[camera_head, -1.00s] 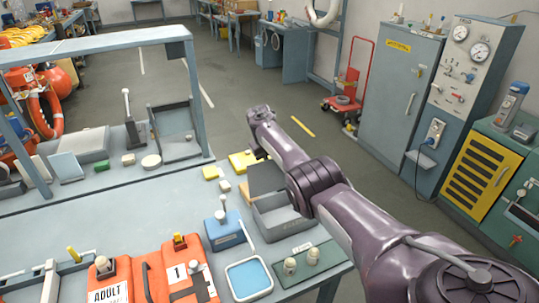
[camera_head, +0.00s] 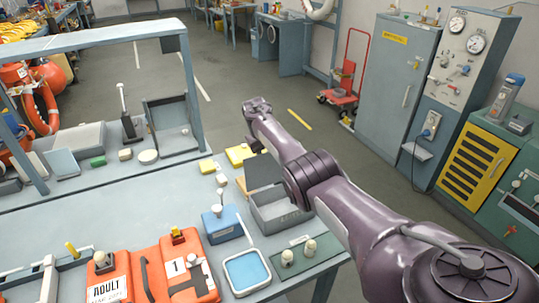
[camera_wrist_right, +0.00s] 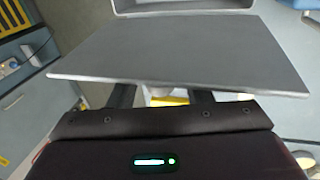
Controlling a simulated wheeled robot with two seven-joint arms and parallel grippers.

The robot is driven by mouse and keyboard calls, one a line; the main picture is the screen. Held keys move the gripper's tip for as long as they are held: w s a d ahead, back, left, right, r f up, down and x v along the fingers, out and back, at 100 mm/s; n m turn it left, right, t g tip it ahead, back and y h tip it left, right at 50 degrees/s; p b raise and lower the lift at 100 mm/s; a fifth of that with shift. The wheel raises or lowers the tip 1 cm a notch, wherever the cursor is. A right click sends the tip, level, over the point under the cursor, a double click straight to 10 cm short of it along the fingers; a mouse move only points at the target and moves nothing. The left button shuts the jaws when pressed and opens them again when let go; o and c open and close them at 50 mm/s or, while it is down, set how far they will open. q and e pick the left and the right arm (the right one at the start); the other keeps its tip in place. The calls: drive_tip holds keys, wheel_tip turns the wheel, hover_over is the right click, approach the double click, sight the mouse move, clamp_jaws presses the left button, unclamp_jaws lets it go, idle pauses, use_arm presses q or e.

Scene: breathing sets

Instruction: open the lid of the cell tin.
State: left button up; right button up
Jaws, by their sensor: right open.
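The cell tin, which I take to be the grey open box (camera_head: 284,216), stands near the table's right edge in the head view. Its dark grey lid (camera_head: 265,173) is raised at the back of the box, tilted up. In the right wrist view the lid (camera_wrist_right: 185,55) is a broad flat plate, with a grey box rim (camera_wrist_right: 185,7) beyond it. My right gripper (camera_wrist_right: 160,97) is open; its fingers are partly hidden behind the lid's near edge. I cannot tell whether they touch it. My left gripper is not in view.
A blue box (camera_head: 222,224), a blue-lined tray (camera_head: 229,286) and a green plate with two knobs (camera_head: 310,261) stand close to the tin. Yellow blocks (camera_head: 238,153) lie behind it. Orange vests (camera_head: 122,268) lie at front left. The table's middle left is clear.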

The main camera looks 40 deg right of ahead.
drive_tip(key=v, duration=0.7)
drive_tip(key=shift+r, duration=0.3)
drive_tip(key=shift+a, duration=0.15)
